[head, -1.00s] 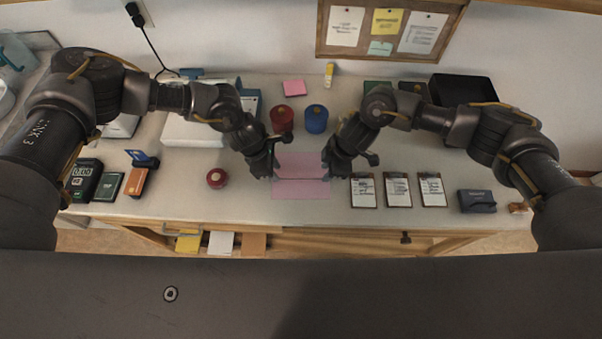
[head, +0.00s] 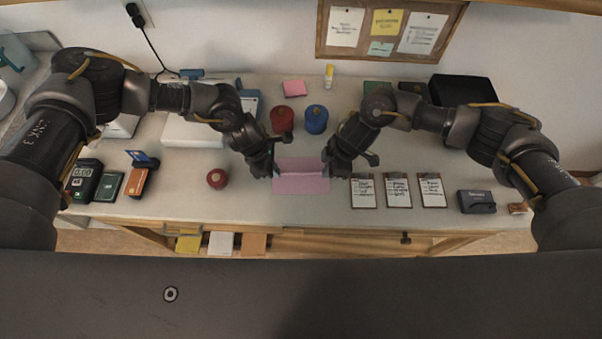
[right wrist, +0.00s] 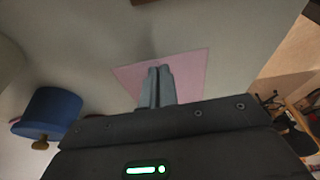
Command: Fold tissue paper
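The pink tissue paper (head: 301,186) lies on the table between my two grippers, with a pale crease or ridge running across it from side to side. My left gripper (head: 275,176) is at its left edge, level with the crease; its fingers are too small and dark to tell open from shut. My right gripper (head: 327,176) is at the right edge, level with the same crease. In the right wrist view its fingers (right wrist: 158,72) are together over the paper (right wrist: 188,76) and appear to pinch it; the contact at the tips is partly hidden.
Behind the paper stand a red container (head: 282,119) and a blue container (head: 316,119). Several clipboards (head: 397,190) lie close to the right of my right gripper. The table's front edge is near the paper.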

